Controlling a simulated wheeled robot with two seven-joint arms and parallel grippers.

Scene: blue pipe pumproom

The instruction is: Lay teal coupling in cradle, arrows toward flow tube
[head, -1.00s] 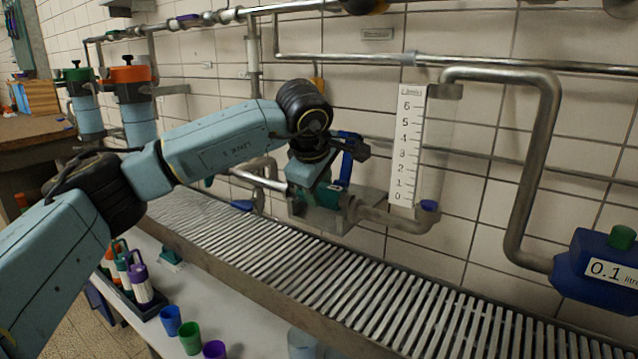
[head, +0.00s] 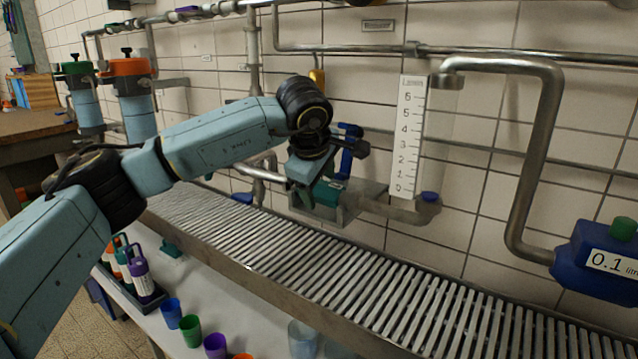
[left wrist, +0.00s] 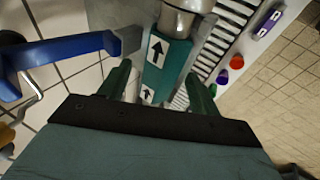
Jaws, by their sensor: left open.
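The teal coupling (head: 328,192) lies in line with the pipe in the grey cradle (head: 366,197), near the wall. In the left wrist view the coupling (left wrist: 158,78) carries white labels with black arrows. They point up the picture, toward a metal pipe end (left wrist: 187,18), which is on the flow tube side. My left gripper (head: 316,185) is over the coupling. In the left wrist view its two green fingers (left wrist: 158,84) stand open on either side of the coupling, with gaps visible. The flow tube (head: 440,135), clear with a white scale, stands right of the cradle. My right gripper is not in view.
A blue handle (head: 348,150) rises close beside my gripper; it also shows in the left wrist view (left wrist: 60,50). A slatted conveyor (head: 400,312) runs in front. Several coloured cups (head: 190,330) and a bottle rack (head: 150,298) stand on the bench. A blue jug (head: 590,265) is at right.

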